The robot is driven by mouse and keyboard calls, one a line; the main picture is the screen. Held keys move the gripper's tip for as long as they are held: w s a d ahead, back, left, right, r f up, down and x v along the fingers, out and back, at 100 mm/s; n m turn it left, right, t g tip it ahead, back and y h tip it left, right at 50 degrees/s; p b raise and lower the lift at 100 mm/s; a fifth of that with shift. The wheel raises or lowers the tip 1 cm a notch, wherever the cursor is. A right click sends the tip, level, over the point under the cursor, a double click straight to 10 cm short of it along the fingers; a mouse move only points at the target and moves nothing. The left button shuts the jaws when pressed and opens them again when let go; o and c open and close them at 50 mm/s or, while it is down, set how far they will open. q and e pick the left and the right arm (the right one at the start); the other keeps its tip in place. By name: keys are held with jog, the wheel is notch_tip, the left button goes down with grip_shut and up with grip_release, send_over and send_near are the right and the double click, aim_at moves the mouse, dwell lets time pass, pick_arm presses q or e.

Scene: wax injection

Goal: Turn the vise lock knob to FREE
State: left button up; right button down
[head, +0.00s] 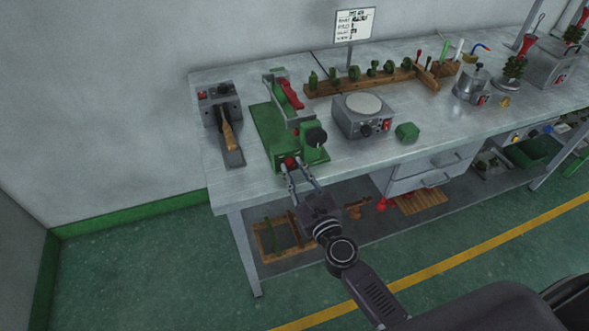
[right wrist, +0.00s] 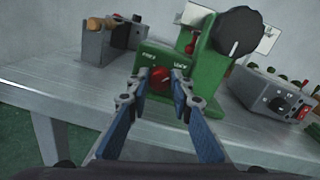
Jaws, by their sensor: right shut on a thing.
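The green vise (head: 305,155) stands near the front edge of the workbench. Its red lock knob (head: 290,161) is low on the front face; it also shows in the right wrist view (right wrist: 161,78), between the labels FREE on the left and LOCK on the right. My right gripper (head: 292,172) reaches the knob from the front. In the right wrist view the fingertips (right wrist: 160,80) are on both sides of the knob, shut on it. Which label the knob points to cannot be made out. My left gripper is out of view.
A black round handle (head: 316,137) sits on the vise above the knob. A grey box with a wooden-handled tool (head: 228,132) stands to the left. A hot plate unit (head: 362,117) and a small green block (head: 407,132) are to the right. A shelf with trays lies below.

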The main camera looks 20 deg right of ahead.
jog(key=n+p, duration=0.2)
jog(key=n, duration=0.2)
jog(key=shift+r+n, duration=0.15)
jog(key=shift+n, duration=0.15)
jog(key=n+p, duration=0.2)
jog(key=n, duration=0.2)
jog(key=shift+a, duration=0.1)
jog(key=n+p, duration=0.1)
jog(key=n, duration=0.1)
jog(key=n+p, duration=0.1)
jog(key=n, duration=0.1)
jog(key=shift+n+g+h, duration=0.3)
jog(key=shift+f+n+p, duration=0.25)
jog(key=shift+n+p, duration=0.45)
jog(key=shift+n, duration=1.1)
jog(key=c, duration=1.7)
grip_release()
jog(key=shift+a, duration=0.1)
